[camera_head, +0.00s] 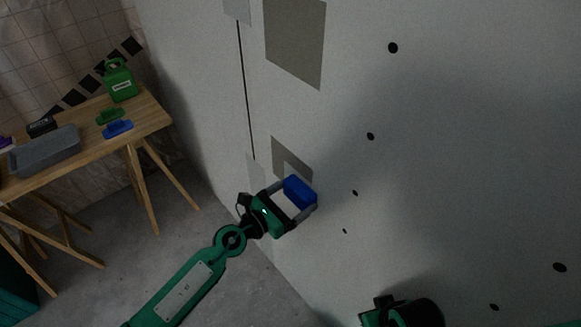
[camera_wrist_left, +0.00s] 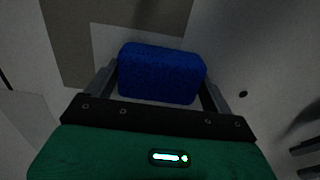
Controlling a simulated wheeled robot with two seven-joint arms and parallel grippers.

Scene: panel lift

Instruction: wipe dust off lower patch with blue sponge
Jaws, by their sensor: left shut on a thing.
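My left gripper (camera_head: 296,203) is shut on a blue sponge (camera_head: 300,190) and holds it at the white wall panel. The sponge also shows in the left wrist view (camera_wrist_left: 160,73), between the two fingers. The lower dust patch (camera_head: 290,152) is a grey-brown area just above and left of the sponge; a paler strip cuts into its lower part. It also shows in the left wrist view (camera_wrist_left: 65,45). Whether the sponge touches the panel, I cannot tell. A larger upper patch (camera_head: 295,40) is higher on the panel.
A wooden trestle table (camera_head: 150,112) stands at the left, with a green canister (camera_head: 119,82), a grey tray (camera_head: 45,150), a green brush-like item (camera_head: 110,117) and a blue one (camera_head: 118,129). The panel (camera_head: 440,150) has several dark holes. Floor between table and panel is clear.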

